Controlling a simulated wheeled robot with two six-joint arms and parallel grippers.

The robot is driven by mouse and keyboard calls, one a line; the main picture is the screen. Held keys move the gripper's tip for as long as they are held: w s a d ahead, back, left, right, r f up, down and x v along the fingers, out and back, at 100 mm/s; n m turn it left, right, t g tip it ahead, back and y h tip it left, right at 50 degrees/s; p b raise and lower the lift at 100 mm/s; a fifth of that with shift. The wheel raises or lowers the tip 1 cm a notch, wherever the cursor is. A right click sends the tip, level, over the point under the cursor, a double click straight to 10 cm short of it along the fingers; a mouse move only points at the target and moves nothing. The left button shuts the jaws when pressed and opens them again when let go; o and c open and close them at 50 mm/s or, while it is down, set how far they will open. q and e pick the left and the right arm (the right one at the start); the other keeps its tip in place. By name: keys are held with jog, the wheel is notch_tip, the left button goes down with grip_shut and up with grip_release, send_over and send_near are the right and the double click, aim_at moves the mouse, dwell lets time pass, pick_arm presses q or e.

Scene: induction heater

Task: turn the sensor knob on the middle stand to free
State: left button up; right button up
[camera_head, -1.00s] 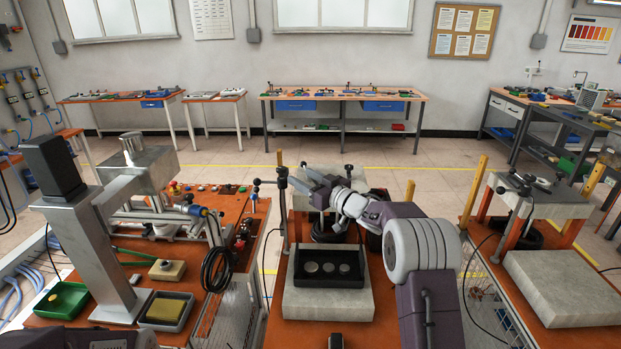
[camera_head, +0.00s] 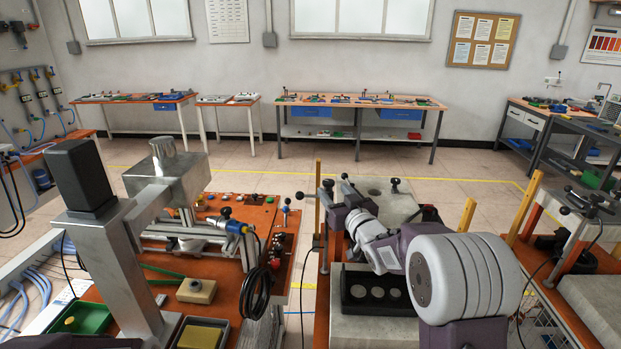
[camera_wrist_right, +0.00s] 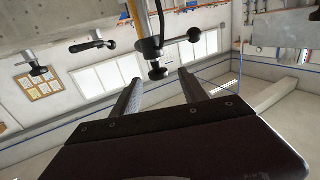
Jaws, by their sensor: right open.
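The middle stand (camera_head: 400,208) has a pale stone-like top with black fittings at its far edge. A black fitting with ball-ended levers (camera_head: 328,186) sits at its left end; in the right wrist view this fitting (camera_wrist_right: 150,47) hangs just beyond and between my fingertips, with a round end pointing between them. I cannot tell which part is the sensor knob or its setting. My right gripper (camera_wrist_right: 160,80) is open and empty, and no contact with the fitting shows. In the head view my own wrist partly covers it. My left gripper is out of view.
A second black lever (camera_wrist_right: 92,45) is on the same stand. A black tray with round discs (camera_head: 375,292) lies on the block below. A wooden post (camera_head: 318,200) rises at the stand's left. A metal column (camera_head: 115,250) stands further left; another stand (camera_head: 597,212) is right.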

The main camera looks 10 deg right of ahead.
aim_at(330, 183)
jog(key=shift+s+d+r, duration=0.2)
jog(key=shift+s+r, duration=0.15)
jog(key=w+p, duration=0.1)
jog(key=w, duration=0.1)
jog(key=w+p, duration=0.1)
jog(key=w, duration=0.2)
jog(key=w+a, duration=0.1)
jog(key=w, duration=0.2)
jog(key=shift+p, duration=0.4)
jog(key=shift+w, duration=0.5)
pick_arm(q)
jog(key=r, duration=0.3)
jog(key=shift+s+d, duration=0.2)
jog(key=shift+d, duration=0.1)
pick_arm(e)
jog(key=shift+w+a, duration=0.1)
jog(key=shift+c, duration=0.3)
